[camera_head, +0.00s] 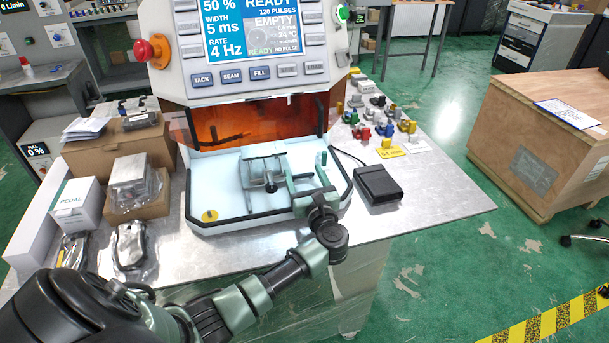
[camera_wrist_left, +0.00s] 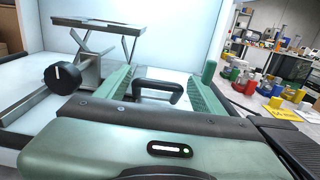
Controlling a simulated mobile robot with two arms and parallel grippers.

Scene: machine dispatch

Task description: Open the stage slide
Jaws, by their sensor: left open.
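The machine's white work chamber (camera_head: 225,195) stands open at the front, with an amber shield (camera_head: 250,122) above. Inside it is a metal stage (camera_head: 252,172) with a black knob, also seen in the left wrist view (camera_wrist_left: 62,77). My left gripper (camera_head: 302,176) reaches into the right part of the chamber, to the right of the stage. It is open. In the left wrist view a black bar handle (camera_wrist_left: 158,88) shows between and beyond its green fingers (camera_wrist_left: 160,95); I cannot tell whether they touch. My right gripper is not in view.
A black pedal-like box (camera_head: 378,183) with a cable lies right of the machine. Several coloured parts (camera_head: 385,128) and a yellow card (camera_head: 390,151) sit behind it. Cartons (camera_head: 130,145) and bagged items (camera_head: 130,246) crowd the left. The bench's front right is clear.

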